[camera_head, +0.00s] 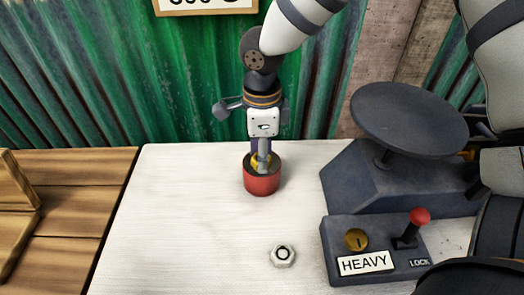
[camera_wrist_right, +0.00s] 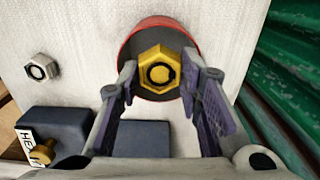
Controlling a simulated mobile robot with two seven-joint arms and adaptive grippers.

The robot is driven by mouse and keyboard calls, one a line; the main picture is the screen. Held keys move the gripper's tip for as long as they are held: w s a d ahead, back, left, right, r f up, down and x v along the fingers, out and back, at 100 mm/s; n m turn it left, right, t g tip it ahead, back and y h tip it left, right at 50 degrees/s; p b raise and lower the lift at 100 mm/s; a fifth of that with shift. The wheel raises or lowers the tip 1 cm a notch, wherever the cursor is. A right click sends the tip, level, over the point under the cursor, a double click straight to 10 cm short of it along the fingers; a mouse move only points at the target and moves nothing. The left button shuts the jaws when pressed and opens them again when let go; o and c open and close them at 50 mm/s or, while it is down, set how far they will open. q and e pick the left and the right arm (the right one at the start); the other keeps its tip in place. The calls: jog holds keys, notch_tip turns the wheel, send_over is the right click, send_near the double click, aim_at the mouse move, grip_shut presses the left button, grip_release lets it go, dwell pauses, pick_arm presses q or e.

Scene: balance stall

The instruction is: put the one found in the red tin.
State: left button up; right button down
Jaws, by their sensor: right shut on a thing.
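The red tin (camera_head: 262,185) stands upright on the white table; its red rim also shows in the right wrist view (camera_wrist_right: 133,40). My right gripper (camera_head: 263,158) points down at the tin's mouth and is shut on a brass hex nut. The brass nut (camera_wrist_right: 158,72) sits between the fingertips in the right wrist view, over the tin's dark inside. In the head view the gripper partly hides it at the tin's opening. I cannot tell how deep it is. A silver hex nut (camera_head: 283,255) lies on the table in front of the tin. My left gripper is not in view.
A dark balance with a round pan (camera_head: 410,120) stands right of the tin. In front of it is a box (camera_head: 375,250) with a HEAVY sign, a brass knob and a red-topped lever marked LOCK. The table left of the tin is clear. A green corrugated wall stands behind.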

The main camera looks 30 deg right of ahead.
jog(key=shift+s+f, duration=0.15)
jog(key=shift+f, duration=0.3)
jog(key=c, duration=1.1)
grip_release()
jog(key=shift+s+f, duration=0.1)
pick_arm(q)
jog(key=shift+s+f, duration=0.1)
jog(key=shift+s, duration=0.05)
pick_arm(e)
jog(key=shift+f, duration=0.1)
jog(key=shift+w+r, duration=0.2)
jog(key=shift+r, duration=0.15)
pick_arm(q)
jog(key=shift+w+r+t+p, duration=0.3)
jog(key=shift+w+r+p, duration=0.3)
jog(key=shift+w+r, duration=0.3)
pick_arm(e)
notch_tip(320, 180, up, 13)
